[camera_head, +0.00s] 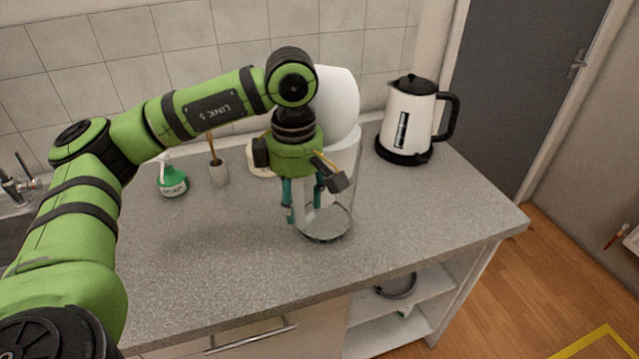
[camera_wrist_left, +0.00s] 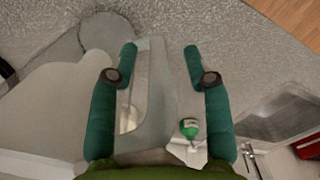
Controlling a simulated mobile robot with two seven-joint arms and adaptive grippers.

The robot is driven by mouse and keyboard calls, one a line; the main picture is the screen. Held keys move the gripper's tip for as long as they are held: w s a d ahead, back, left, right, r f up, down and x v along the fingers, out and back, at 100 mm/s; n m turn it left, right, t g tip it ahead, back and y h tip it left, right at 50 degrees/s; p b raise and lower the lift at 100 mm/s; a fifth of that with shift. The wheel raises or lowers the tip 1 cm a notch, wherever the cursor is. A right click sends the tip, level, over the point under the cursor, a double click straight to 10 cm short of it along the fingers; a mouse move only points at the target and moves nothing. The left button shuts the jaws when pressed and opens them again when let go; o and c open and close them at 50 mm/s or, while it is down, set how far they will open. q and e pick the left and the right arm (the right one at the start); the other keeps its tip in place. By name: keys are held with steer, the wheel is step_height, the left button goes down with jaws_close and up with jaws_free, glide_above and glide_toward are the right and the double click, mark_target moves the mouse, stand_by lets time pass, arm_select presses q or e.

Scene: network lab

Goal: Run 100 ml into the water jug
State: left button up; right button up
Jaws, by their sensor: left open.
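A clear, see-through vessel that looks like the water jug (camera_head: 341,222) stands on the counter, its round base showing below my left gripper. My left gripper (camera_head: 308,212) points down in front of its left side, teal fingers apart. In the left wrist view the gripper (camera_wrist_left: 161,62) is open, with a pale upright strip (camera_wrist_left: 154,100) between its fingers. I cannot tell whether this is the jug's handle or whether a finger touches it. A tall white appliance (camera_head: 337,92) stands behind, partly hidden by my arm. My right gripper is not in view.
A white kettle (camera_head: 410,112) with a black handle stands at the back right. The counter (camera_head: 225,260) is clear in front. A sink lies far left.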

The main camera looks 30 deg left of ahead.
arm_select(q)
jaws_close()
steer(key=shift+r, duration=0.1)
steer(key=shift+w+r, duration=0.1)
stand_by(0.3)
steer(key=shift+r+b, duration=0.5)
steer(key=shift+r, duration=0.25)
steer(key=r, duration=0.2)
steer(key=shift+w+d+r+b, duration=0.15)
steer(key=shift+d+r+b, duration=0.1)
steer(key=shift+r+b, duration=0.1)
steer(key=w+d+r, duration=0.6)
steer(key=w+d, duration=0.1)
steer(key=d, duration=0.1)
steer(key=shift+d+r, duration=0.25)
steer(key=shift+d, duration=0.05)
